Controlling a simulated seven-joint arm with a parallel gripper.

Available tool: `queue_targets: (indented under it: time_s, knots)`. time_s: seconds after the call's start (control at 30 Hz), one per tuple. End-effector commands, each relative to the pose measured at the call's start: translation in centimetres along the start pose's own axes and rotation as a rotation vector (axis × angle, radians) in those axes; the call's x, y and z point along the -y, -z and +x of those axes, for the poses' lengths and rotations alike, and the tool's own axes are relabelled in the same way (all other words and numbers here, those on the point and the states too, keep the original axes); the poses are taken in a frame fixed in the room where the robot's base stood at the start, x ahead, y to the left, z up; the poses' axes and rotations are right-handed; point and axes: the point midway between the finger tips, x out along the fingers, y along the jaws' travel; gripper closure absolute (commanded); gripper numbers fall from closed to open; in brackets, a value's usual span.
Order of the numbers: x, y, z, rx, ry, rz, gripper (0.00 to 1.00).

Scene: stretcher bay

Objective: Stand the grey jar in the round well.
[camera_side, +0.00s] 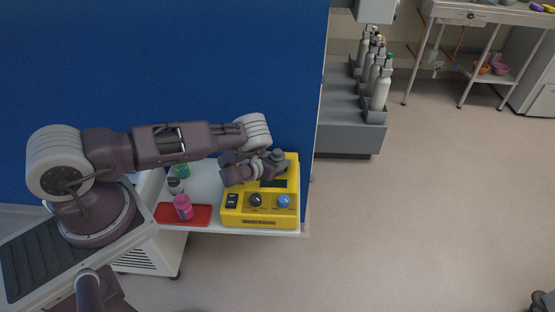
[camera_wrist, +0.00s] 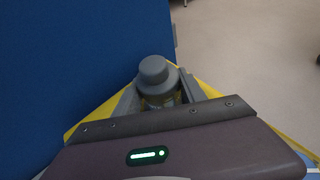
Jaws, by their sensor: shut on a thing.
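The grey jar (camera_wrist: 154,70), with a round grey lid, is between the two fingers of my gripper (camera_wrist: 158,93) in the wrist view. The fingers are shut on its sides, below the lid. In the side view the jar (camera_side: 278,155) shows small at the end of my gripper (camera_side: 272,163), above the back part of a yellow box (camera_side: 230,212). The jar looks about upright. My gripper and the jar cover that part of the box, and I cannot make out the round well. I cannot tell whether the jar's base touches the box.
The yellow box has a black switch (camera_side: 232,200), a dark knob (camera_side: 256,199) and a blue knob (camera_side: 284,200). Left of it on the white table (camera_side: 206,182) are a pink bottle (camera_side: 183,206), a red mat (camera_side: 202,215), a dark-capped bottle (camera_side: 175,186) and a green item (camera_side: 182,170). A blue partition (camera_side: 180,60) stands close behind.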

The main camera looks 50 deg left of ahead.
Motion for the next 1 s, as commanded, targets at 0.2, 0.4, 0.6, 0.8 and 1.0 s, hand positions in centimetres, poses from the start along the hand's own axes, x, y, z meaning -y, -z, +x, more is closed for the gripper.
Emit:
queue_targets:
  time_s: [0.2,0.4,0.6,0.8,1.0]
  knots:
    - [0.0,0.4,0.2,0.0,0.0,0.001,0.96]
    - [0.0,0.7,0.4,0.001,0.001,0.001,0.96]
    - [0.0,0.8,0.4,0.0,0.0,0.001,0.43]
    - [0.0,0.9,0.3,-0.001,0.0,0.001,0.43]
    - [-0.1,0.9,-1.5,-0.002,-0.002,0.002,0.43]
